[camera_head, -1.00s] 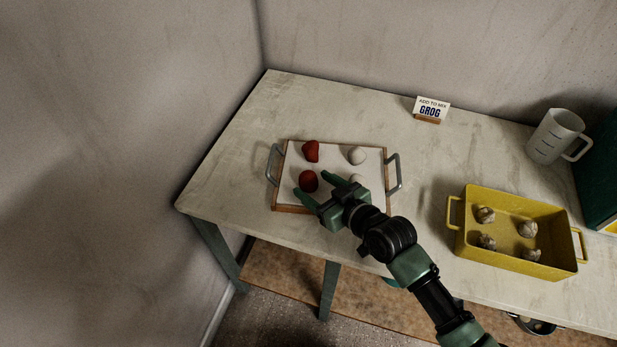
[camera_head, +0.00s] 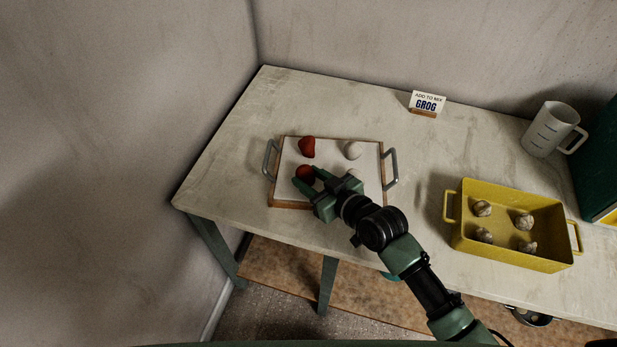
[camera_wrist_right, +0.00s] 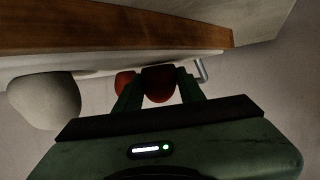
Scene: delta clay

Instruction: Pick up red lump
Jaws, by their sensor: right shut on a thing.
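Two red lumps are on the white tray (camera_head: 335,147) with wooden edges and grey handles. The far red lump (camera_head: 307,148) stands clear near the tray's back left. The near red lump (camera_head: 305,172) is between the fingers of my right gripper (camera_head: 308,180), which is shut on it. In the right wrist view the held red lump (camera_wrist_right: 158,84) shows between the two green fingertips, with the other red lump (camera_wrist_right: 124,80) just behind it. I cannot tell whether the held lump is off the tray. My left gripper is out of view.
Two pale lumps sit on the tray's right side, one at the back (camera_head: 352,150) and one partly hidden by my right gripper (camera_head: 354,174). A yellow bin (camera_head: 460,231) with several lumps, a GROG sign (camera_head: 427,103) and a white jug (camera_head: 549,128) stand to the right.

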